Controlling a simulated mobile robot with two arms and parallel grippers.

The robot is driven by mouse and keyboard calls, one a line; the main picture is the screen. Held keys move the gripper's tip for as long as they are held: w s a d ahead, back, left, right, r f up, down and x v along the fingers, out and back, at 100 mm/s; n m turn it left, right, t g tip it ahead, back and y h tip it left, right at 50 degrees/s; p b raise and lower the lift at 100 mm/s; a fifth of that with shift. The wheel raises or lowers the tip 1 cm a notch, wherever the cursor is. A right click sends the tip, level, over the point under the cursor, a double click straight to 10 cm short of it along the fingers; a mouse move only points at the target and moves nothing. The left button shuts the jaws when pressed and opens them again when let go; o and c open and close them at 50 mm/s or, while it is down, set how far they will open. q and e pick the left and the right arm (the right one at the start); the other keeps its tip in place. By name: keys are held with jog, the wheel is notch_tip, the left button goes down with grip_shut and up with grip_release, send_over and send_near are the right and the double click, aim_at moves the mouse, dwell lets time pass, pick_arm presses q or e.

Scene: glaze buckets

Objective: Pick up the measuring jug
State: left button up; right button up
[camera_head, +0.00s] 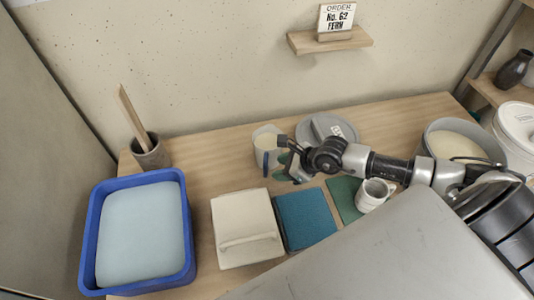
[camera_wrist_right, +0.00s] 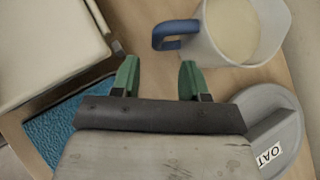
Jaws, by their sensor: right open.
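The measuring jug (camera_head: 258,149) is a pale, translucent vessel with a blue handle and cream-coloured contents. It stands upright on the wooden table near the back wall. In the right wrist view the jug (camera_wrist_right: 214,50) is at the upper right, its blue handle (camera_wrist_right: 165,35) pointing left. My right gripper (camera_head: 283,166) reaches in from the right, close beside the jug's handle side. In the wrist view its green fingertips (camera_wrist_right: 159,75) are apart with nothing between them, and the handle lies just beyond them. My left gripper is not in view.
A grey lid (camera_wrist_right: 285,125) labelled OAT lies beside the jug. A bucket (camera_head: 430,145) stands right. Bare table lies left of the jug.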

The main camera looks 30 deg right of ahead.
jog(key=shift+w+a+f, duration=0.35)
jog(key=shift+a+f, duration=0.1)
jog(key=shift+a, duration=0.05)
jog(key=x, duration=0.4)
jog(key=shift+f, duration=0.35)
jog(key=shift+r, duration=0.1)
grip_shut()
